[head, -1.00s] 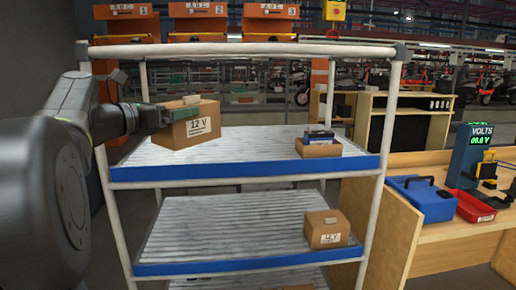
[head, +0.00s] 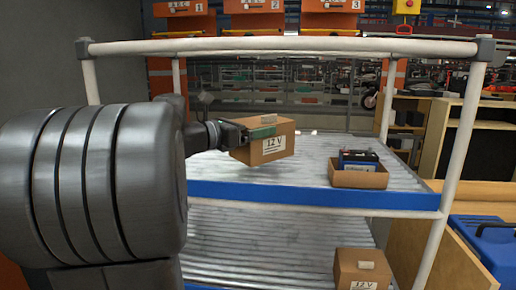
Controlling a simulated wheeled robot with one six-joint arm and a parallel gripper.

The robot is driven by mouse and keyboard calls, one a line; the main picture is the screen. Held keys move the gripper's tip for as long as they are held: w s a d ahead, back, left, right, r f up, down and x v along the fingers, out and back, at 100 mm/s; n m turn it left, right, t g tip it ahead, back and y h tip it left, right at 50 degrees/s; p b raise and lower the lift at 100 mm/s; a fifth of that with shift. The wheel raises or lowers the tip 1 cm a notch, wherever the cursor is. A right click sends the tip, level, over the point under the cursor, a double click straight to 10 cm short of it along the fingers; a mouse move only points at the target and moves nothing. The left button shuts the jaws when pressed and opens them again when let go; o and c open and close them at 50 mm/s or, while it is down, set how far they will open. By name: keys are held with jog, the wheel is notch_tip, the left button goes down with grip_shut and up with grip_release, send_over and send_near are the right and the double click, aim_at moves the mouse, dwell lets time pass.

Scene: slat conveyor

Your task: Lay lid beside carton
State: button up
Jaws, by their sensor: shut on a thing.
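My gripper (head: 262,132) is shut on the cardboard lid (head: 276,148), a brown box-shaped cover marked "12 V" with a light tab on top. The gripper holds it from the left side, over the left part of the upper shelf; whether its underside touches the slats cannot be told. The open carton (head: 358,177) sits on the same shelf to the right, with a dark battery (head: 359,160) with a blue top standing in it. A clear gap of slats lies between lid and carton.
The upper slatted shelf (head: 312,162) has a blue front edge and is bare between lid and carton. White rack posts and a top rail frame it. A closed "12 V" carton (head: 362,270) stands on the lower shelf. A blue case (head: 492,245) lies on the bench at right.

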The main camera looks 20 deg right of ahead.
jog(key=shift+f, duration=2.35)
jog(key=shift+f, duration=0.2)
jog(key=o, duration=0.6)
jog(key=shift+r, duration=0.2)
jog(key=b+v, duration=0.3)
jog(key=v, duration=0.9)
jog(key=shift+s, duration=0.1)
